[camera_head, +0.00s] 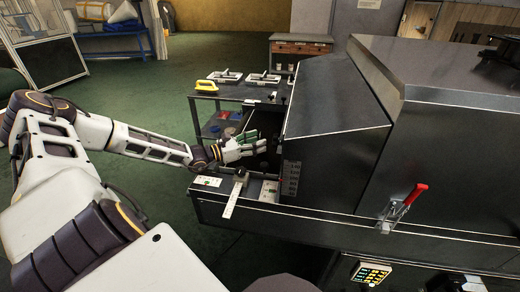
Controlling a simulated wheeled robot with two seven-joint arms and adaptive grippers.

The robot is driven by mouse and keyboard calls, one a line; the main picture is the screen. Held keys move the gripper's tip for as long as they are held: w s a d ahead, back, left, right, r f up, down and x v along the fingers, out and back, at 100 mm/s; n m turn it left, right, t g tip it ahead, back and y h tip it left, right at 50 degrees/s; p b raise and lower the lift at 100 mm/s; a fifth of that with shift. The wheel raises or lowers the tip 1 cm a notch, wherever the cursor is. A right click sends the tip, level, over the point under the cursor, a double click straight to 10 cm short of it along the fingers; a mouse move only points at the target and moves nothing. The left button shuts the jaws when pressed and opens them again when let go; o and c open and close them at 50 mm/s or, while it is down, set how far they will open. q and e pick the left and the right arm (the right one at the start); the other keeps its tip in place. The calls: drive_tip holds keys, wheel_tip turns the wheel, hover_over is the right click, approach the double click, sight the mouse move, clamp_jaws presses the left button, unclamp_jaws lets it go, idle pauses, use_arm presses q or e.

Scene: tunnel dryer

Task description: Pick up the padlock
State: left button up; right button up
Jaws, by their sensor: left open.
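I cannot make out a padlock for certain in the head view. My left arm reaches in from the left, and its left gripper (261,146) is at the open left end of the dark metal dryer (335,105). The white fingers are apart, and I see nothing held between them. Just below the gripper is a light metal strip (232,198) with a small dark part at its top, too small to identify. My right gripper is out of the picture.
A red-handled clamp (405,205) is on the dryer's front, above a keypad (371,273). A dark cart (235,92) behind carries a yellow object (207,86) and trays. A blue-framed bench (112,28) stands far left. Green floor (150,90) is open at left.

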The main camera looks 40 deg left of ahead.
use_arm(q)
drive_tip(key=shift+w+d, duration=0.1)
drive_tip(key=shift+w, duration=0.2)
drive_tip(key=c, duration=0.9)
drive_tip(key=shift+c, duration=1)
drive_tip(key=shift+r, duration=0.2)
